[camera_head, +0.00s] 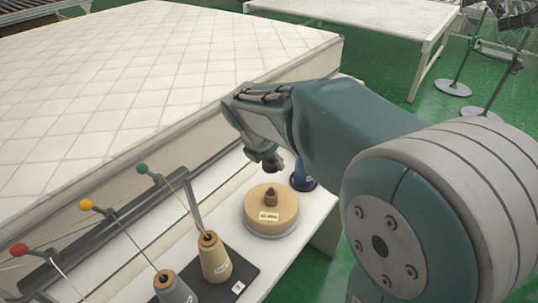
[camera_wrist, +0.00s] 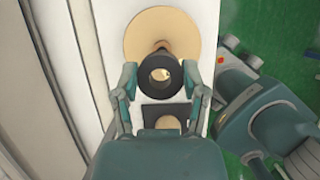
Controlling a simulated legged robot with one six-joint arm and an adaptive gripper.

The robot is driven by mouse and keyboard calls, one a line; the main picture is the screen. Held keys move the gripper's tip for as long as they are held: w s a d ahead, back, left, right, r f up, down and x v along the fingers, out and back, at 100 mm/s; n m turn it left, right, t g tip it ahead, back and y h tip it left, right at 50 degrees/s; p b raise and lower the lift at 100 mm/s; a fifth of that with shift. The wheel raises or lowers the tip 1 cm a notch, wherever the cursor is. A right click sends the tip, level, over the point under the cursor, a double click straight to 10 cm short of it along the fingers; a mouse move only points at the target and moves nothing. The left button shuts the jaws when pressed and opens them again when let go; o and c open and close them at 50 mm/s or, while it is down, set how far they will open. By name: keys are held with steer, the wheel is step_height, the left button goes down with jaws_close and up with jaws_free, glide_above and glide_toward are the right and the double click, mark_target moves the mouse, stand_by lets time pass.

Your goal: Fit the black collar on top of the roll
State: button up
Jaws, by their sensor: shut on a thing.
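The tan roll (camera_head: 259,216) lies flat on the white table, with a short brown core (camera_head: 271,199) standing at its centre. The roll also shows in the wrist view (camera_wrist: 140,38), at the top. My gripper (camera_head: 265,163) hangs above the roll. In the wrist view its two fingers (camera_wrist: 161,77) are closed on the sides of the black collar (camera_wrist: 150,88), a thick ring. A light tan patch shows through the collar's hole. The collar appears apart from the roll and hides part of the core. In the head view I cannot make out the collar at the fingertips.
A blue thing (camera_head: 301,178) stands just behind the roll. Thin rods with coloured balls and a quilted mattress (camera_head: 130,80) are at the left.

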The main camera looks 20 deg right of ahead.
steer(key=shift+w+f, duration=0.1)
steer(key=shift+f, duration=2.85)
steer(key=shift+f, duration=1.75)
steer(key=o, duration=1.2)
steer(key=shift+r, duration=0.1)
steer(key=v, duration=1.1)
steer(key=shift+a+r, duration=0.15)
steer(key=shift+r, duration=0.15)
